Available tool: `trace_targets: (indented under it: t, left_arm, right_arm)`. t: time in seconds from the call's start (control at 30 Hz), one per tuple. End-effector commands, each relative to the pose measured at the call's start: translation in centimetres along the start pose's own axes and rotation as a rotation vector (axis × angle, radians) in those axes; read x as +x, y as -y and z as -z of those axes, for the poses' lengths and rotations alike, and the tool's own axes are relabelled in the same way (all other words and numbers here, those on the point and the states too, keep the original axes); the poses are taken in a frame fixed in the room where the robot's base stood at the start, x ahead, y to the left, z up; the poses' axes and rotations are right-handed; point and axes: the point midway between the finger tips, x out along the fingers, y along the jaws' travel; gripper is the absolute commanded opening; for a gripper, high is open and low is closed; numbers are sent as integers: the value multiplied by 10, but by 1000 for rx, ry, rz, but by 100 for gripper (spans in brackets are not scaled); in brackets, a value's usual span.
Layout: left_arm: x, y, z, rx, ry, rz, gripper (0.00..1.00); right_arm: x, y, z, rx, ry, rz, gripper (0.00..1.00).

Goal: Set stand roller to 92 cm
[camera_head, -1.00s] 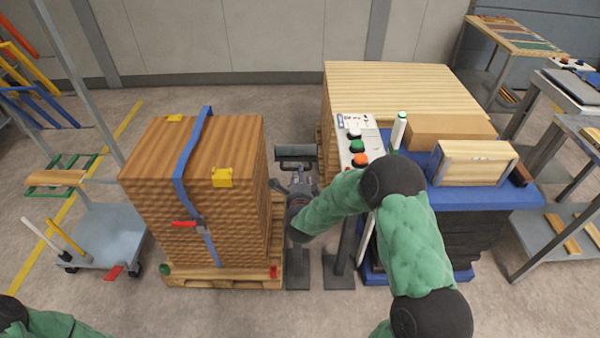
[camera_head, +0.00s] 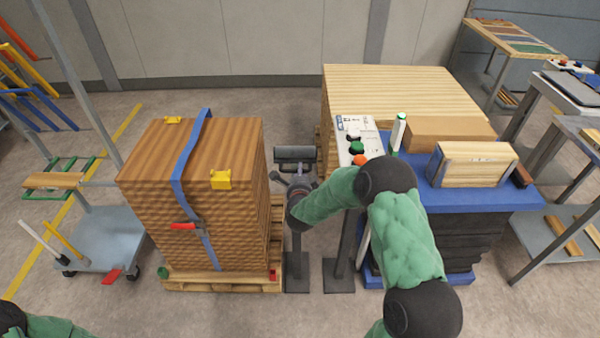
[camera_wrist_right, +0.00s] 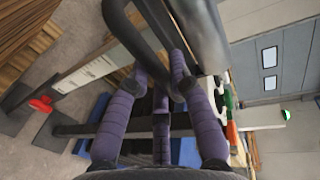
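The stand roller (camera_head: 295,155) stands in the gap between the strapped wood stack and the blue-topped table. It has a grey horizontal roller on top and a post on a dark foot. My right gripper (camera_head: 298,188) is at the post just below the roller. In the right wrist view the grey roller (camera_wrist_right: 200,35) is close at the top, with its dark bracket between my purple fingers (camera_wrist_right: 160,88). The fingers are spread at their bases; whether their tips close on the bracket is unclear. A pale strip (camera_wrist_right: 88,73) runs along a bar there, its markings unreadable. My left gripper is out of view.
The strapped wood stack (camera_head: 160,195) stands on a pallet (camera_head: 225,282) close to the left. The control panel (camera_head: 352,138) and the blue table (camera_head: 480,198) are close on the right. A cart (camera_head: 108,238) stands at the far left. Free floor lies behind the roller.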

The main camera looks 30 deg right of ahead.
Motion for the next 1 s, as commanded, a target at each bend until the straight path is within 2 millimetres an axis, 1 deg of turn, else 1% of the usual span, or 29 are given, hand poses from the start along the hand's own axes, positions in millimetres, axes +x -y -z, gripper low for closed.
trace_targets:
  t: [0.17, 0.27, 0.7, 0.8, 1.0]
  left_arm:
    - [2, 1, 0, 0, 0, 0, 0]
    - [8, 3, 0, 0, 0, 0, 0]
    - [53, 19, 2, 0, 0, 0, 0]
    - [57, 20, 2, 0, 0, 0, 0]
    - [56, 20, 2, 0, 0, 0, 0]
  right_arm:
    - [0, -2, 0, 0, 0, 0, 0]
    - [2, -8, 0, 0, 0, -1, 0]
    - [11, -58, 0, -1, 0, -5, 0]
    - [12, -62, 0, -1, 0, -4, 0]
    - [12, -60, 0, -1, 0, -2, 0]
